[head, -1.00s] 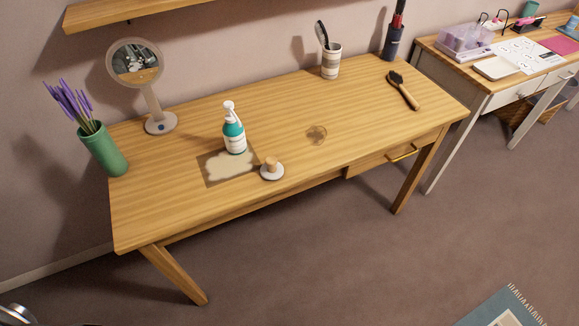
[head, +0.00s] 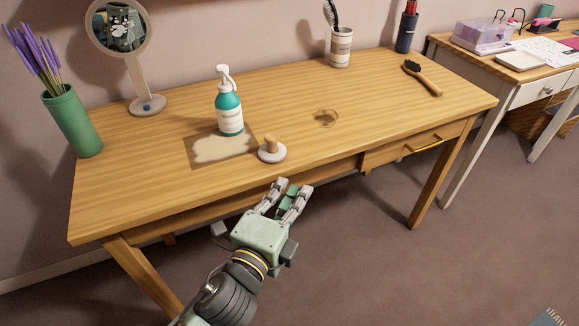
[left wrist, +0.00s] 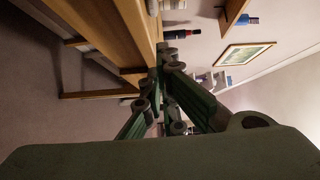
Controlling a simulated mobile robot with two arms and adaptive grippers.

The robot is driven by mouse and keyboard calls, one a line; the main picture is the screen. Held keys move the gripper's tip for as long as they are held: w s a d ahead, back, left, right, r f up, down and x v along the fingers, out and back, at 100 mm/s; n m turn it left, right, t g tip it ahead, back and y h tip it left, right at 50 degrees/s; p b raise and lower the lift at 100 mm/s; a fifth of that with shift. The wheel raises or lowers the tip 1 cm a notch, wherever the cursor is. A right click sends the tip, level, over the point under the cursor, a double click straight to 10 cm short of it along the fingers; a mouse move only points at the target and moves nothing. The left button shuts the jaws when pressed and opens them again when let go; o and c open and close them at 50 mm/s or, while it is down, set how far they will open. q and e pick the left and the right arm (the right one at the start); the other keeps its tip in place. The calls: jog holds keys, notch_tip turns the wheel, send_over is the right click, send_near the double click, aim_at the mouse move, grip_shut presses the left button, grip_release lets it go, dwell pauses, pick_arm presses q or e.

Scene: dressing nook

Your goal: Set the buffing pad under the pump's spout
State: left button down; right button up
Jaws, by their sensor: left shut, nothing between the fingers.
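The buffing pad (head: 271,153), a pale disc with a wooden knob, lies flat on the wooden desk. The pump bottle (head: 229,110), teal with a white pump head (head: 223,75), stands upright to its left and slightly behind. The pad is beside the bottle, not under its spout. My left gripper (head: 294,187) is just in front of the desk's front edge, nearer the camera than the pad and apart from it. It is shut and empty; its fingers also show in the left wrist view (left wrist: 165,55). My right gripper is not in view.
A brown mat (head: 196,157) with a pale patch lies in front of the bottle. A round mirror (head: 149,105) and green vase (head: 73,125) stand at left. A striped cup (head: 341,48), dark holder (head: 405,35) and brush (head: 424,80) are at the back right. The desk's left front is clear.

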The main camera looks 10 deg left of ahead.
aim_at(291, 165)
pick_arm(q)
jog(key=x, duration=0.3)
jog(key=r+x, duration=0.1)
jog(key=x, duration=0.5)
jog(key=shift+w+r+b, duration=0.1)
jog(key=shift+r+b, duration=0.15)
jog(key=shift+b, duration=0.05)
jog(key=a, duration=0.3)
jog(key=shift+w+f, duration=0.1)
jog(key=shift+w, duration=0.1)
jog(key=shift+s+a, duration=0.1)
jog(key=shift+a, duration=0.3)
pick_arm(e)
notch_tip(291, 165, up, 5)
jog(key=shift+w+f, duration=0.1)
